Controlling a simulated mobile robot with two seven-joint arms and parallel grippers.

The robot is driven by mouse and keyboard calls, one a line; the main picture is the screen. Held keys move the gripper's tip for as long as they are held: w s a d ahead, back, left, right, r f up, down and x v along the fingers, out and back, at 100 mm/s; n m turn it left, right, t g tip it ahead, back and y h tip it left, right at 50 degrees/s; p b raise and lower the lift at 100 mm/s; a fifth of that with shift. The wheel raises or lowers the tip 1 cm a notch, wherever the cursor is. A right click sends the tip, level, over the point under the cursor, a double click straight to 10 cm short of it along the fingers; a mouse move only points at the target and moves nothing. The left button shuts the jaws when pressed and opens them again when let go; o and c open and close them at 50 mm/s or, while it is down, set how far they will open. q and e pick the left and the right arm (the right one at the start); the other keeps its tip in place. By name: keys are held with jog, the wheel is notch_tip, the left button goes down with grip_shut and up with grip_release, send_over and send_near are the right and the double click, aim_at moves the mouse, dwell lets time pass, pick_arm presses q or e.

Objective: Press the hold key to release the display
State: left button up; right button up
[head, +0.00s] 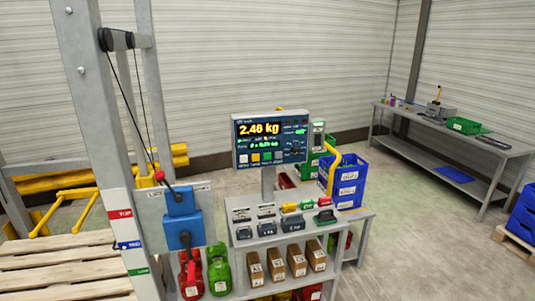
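The display (270,138) is a dark blue panel on a grey post in the middle of the head view. It is lit and reads about 2.46 kg in yellow digits, with smaller green text below. A row of small coloured keys (267,157) runs along its lower left edge, white, yellow and green among them. Their labels are too small to read, so I cannot tell which is the hold key. Neither of my grippers shows in this view.
A grey shelf unit (286,232) below the display carries small weights, with brown boxes lower down. A grey frame post (100,110) and blue blocks (183,215) stand left. Blue crates (348,183) stand behind right.

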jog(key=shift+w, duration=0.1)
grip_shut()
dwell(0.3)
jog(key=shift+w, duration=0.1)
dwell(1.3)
